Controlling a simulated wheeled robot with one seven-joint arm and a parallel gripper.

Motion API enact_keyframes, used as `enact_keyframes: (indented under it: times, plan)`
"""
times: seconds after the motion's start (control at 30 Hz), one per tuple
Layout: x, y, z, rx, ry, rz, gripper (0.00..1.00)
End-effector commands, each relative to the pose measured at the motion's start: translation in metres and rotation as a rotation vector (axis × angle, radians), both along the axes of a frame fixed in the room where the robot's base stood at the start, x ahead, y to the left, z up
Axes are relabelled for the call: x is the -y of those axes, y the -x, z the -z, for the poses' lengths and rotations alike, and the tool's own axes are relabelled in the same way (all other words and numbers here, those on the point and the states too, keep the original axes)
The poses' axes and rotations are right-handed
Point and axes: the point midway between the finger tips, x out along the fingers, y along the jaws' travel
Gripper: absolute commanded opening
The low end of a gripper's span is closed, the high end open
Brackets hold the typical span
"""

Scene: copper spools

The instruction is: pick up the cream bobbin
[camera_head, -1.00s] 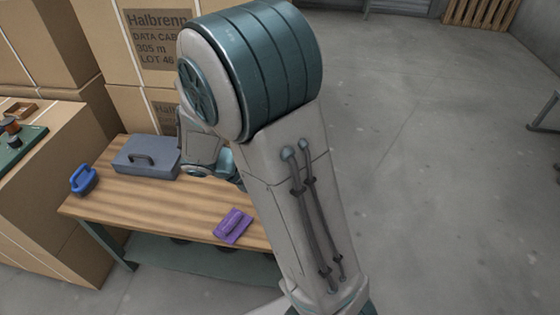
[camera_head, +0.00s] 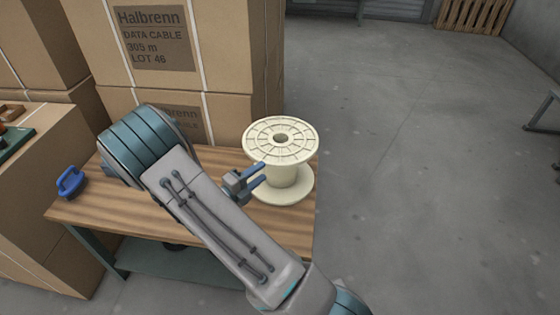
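The cream bobbin (camera_head: 281,140) stands upright on the right end of the wooden-topped bench (camera_head: 106,203). It has a wide slotted top flange, a narrower core and a round lower flange. My gripper (camera_head: 262,174) is just left of the bobbin's core, at a height between the two flanges. Its two blue fingers are apart and point right toward the core. Nothing shows between them. I cannot tell whether the fingertips touch the core.
A blue handled tool (camera_head: 71,182) stands at the bench's left end. Large cardboard boxes (camera_head: 230,50) rise behind the bench. Another carton (camera_head: 50,160) stands at left, bearing a green board (camera_head: 14,142).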

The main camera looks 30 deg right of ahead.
Motion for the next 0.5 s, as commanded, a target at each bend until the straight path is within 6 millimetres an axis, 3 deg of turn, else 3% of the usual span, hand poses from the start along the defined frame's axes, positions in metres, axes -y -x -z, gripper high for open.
enact_keyframes:
  times: [0.1, 0.37, 0.5]
  plan:
    - [0.02, -0.006, 0.0, 0.001, 0.0, 0.003, 0.39]
    - [0.039, -0.014, 0.001, 0.002, -0.001, 0.002, 0.39]
    - [0.058, -0.022, 0.002, 0.002, -0.002, 0.005, 0.39]
